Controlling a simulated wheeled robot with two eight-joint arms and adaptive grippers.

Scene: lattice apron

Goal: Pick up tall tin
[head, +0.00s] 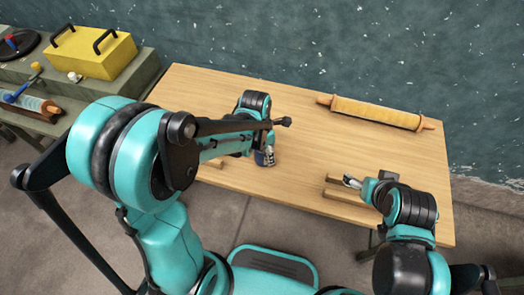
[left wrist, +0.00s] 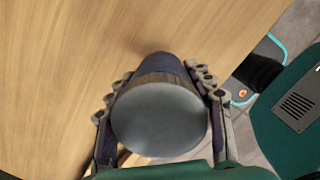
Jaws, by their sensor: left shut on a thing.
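The tall tin (left wrist: 160,118) is a dark blue and brown cylinder with a flat grey end facing the left wrist camera. My left gripper (left wrist: 163,100) has its fingers on both sides of the tin and is shut on it. In the head view my left gripper (head: 269,157) is at the near side of the wooden table (head: 300,140), with a small dark blue part of the tin (head: 260,159) showing; the arm hides much of it. Whether the tin touches the table is unclear. My right gripper (head: 351,181) is near the table's front right; its finger opening is too small to judge.
A yellow rolling pin-like roll (head: 375,112) with wooden handles lies at the table's back right. Wooden bars (head: 350,195) lie by my right gripper. A yellow box (head: 90,52) with black handles stands on a side bench at left. The table's middle is clear.

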